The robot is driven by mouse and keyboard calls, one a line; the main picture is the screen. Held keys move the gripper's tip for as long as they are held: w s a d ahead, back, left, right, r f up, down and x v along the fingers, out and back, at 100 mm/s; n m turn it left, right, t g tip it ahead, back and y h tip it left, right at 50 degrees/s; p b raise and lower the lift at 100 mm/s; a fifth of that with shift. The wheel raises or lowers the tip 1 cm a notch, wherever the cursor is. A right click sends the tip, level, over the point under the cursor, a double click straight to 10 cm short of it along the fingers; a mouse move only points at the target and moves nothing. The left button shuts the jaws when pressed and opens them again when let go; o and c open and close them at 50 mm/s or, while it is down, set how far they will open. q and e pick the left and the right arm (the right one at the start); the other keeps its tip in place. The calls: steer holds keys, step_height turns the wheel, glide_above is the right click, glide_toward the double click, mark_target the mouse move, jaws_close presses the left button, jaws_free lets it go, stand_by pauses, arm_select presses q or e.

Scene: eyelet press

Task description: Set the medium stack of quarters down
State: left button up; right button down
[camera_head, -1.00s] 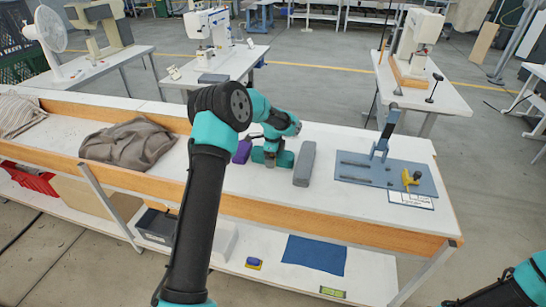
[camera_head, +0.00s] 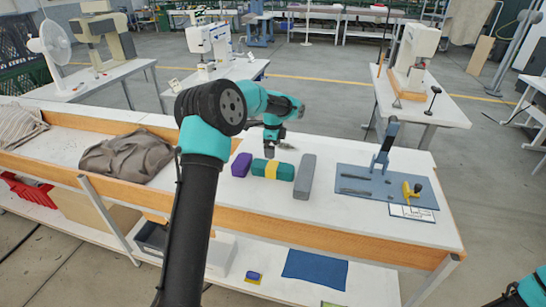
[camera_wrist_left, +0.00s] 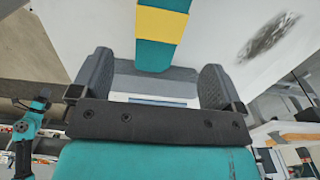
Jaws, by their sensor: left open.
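The medium stack, green with a yellow band (camera_head: 272,170), lies flat on the white bench top in the head view, between a short purple stack (camera_head: 241,165) and a long grey stack (camera_head: 305,177). It also shows at the top of the left wrist view (camera_wrist_left: 162,22). My left gripper (camera_head: 270,150) is open and above the bench, just behind the green stack in the head view. Its two dark fingers stand wide apart in the left wrist view (camera_wrist_left: 155,78), with the stack beyond them and not gripped. My right gripper is out of view.
A blue mat (camera_head: 357,183) with a lever press (camera_head: 383,148) and a yellow-handled tool (camera_head: 411,190) lies to the right. A grey-brown cloth heap (camera_head: 126,155) lies to the left. Bare white bench top separates the grey stack from the mat.

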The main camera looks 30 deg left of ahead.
arm_select(q)
steer(key=shift+r, duration=0.5)
stand_by(0.3)
